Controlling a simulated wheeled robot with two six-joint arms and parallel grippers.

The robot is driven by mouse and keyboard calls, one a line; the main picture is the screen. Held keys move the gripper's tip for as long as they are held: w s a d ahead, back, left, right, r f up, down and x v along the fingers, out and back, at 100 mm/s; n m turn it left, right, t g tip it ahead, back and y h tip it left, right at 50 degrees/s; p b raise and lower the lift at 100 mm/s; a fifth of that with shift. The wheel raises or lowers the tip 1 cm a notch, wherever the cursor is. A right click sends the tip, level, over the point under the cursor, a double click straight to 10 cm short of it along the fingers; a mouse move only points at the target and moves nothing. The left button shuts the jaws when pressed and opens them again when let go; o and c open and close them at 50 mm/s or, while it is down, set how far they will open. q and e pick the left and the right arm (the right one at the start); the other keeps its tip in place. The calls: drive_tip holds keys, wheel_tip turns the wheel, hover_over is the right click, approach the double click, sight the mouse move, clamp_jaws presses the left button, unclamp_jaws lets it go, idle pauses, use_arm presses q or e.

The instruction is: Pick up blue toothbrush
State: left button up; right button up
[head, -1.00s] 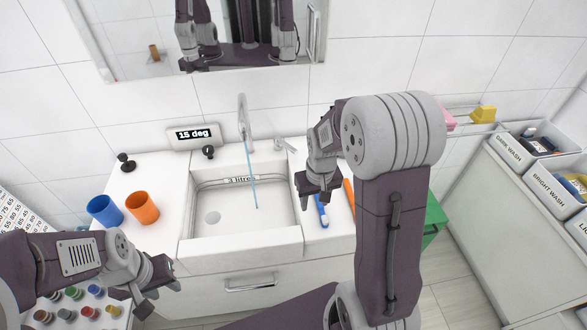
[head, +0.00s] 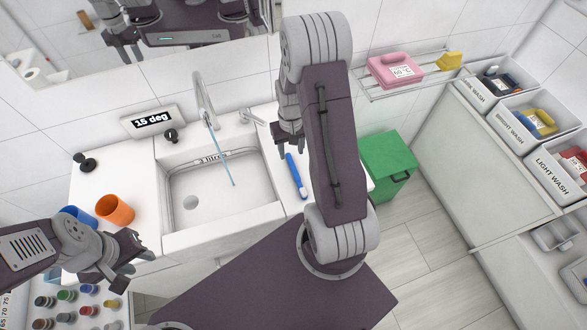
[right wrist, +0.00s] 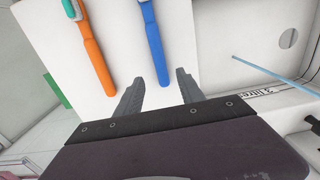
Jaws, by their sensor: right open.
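The blue toothbrush (head: 297,176) lies on the white counter to the right of the sink. It also shows in the right wrist view (right wrist: 152,38), with its handle end near the gap between my right fingers. My right gripper (right wrist: 158,84) is open and empty, with one finger on each side of that handle end. Its height above the counter is hard to judge. In the head view my right gripper (head: 289,145) is at the far end of the brush, partly behind my arm. My left gripper (head: 133,264) looks open and empty, in front of the counter at the left.
An orange toothbrush (right wrist: 92,52) lies beside the blue one. The sink (head: 225,196) with its tap is left of them. Orange (head: 115,209) and blue (head: 79,216) cups stand on the left counter. A green bin (head: 386,160) stands to the right.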

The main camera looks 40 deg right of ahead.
sight(291, 163)
drive_tip(key=shift+s+a+f, duration=0.1)
drive_tip(key=shift+s+f, duration=0.1)
drive_tip(key=f, duration=0.4)
drive_tip(key=shift+s+a+p, duration=0.25)
drive_tip(key=shift+s+p, duration=0.1)
drive_tip(key=shift+w+d+f, duration=0.1)
drive_tip(key=shift+w+f, duration=0.15)
drive_tip(key=shift+f, duration=0.1)
drive_tip(key=shift+s+r, duration=0.1)
drive_tip(key=shift+s, duration=0.05)
clamp_jaws()
wheel_tip(291, 163, up, 4)
drive_tip(key=shift+d+r+b, duration=0.1)
drive_tip(key=shift+r+b, duration=0.1)
drive_tip(key=shift+b, duration=0.1)
drive_tip(key=s+d+r, duration=0.5)
drive_tip(key=s+r, duration=0.1)
drive_tip(key=s, duration=0.4)
drive_tip(key=shift+s+r+b, duration=0.15)
drive_tip(key=shift+r+b, duration=0.2)
